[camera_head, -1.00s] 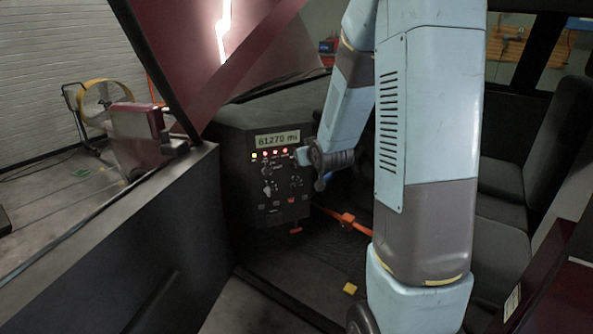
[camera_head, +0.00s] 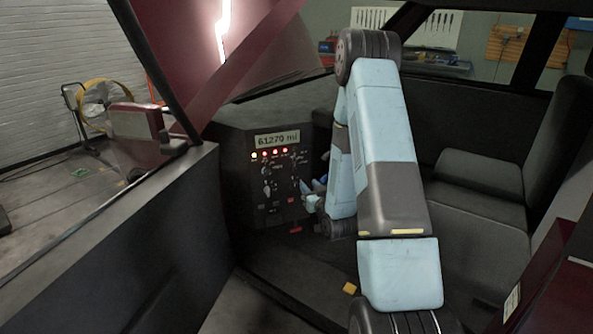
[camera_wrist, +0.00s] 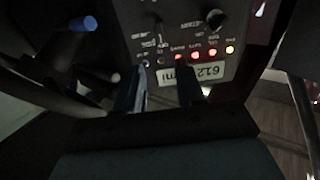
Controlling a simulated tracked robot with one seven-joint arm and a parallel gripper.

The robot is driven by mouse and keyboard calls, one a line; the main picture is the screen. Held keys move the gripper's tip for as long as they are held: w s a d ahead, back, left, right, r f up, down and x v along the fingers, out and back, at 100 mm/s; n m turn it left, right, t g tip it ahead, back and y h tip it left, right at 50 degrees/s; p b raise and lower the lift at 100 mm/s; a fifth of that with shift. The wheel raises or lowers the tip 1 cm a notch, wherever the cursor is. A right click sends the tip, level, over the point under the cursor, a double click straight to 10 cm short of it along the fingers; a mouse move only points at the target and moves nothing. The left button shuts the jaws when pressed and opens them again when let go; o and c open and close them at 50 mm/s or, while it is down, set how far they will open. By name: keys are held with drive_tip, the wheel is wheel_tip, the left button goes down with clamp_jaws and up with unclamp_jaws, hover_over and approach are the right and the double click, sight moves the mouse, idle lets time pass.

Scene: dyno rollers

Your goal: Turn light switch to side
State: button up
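The dark control panel (camera_head: 281,214) stands left of my arm in the head view. It carries a mileage display (camera_head: 277,139), a row of lit lamps and several small knobs and switches. Its labels are too small to tell which is the light switch. My gripper (camera_head: 311,188) is at the panel's right edge, fingers toward it. In the wrist view the panel is upside down, with a round knob (camera_wrist: 214,18) and a thin lever (camera_wrist: 157,33) above my gripper (camera_wrist: 163,88). Its fingers are apart, with nothing seen between them. I cannot tell whether they touch the panel.
A blue-tipped lever (camera_wrist: 84,24) sticks out at the left of the wrist view. Dark seats (camera_head: 485,190) stand right of my arm.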

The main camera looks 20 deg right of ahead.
sight(295, 167)
drive_tip(key=w, duration=1.3)
drive_tip(key=shift+w+a, duration=0.15)
drive_tip(key=shift+w, duration=0.25)
drive_tip(key=shift+c, duration=0.2)
clamp_jaws()
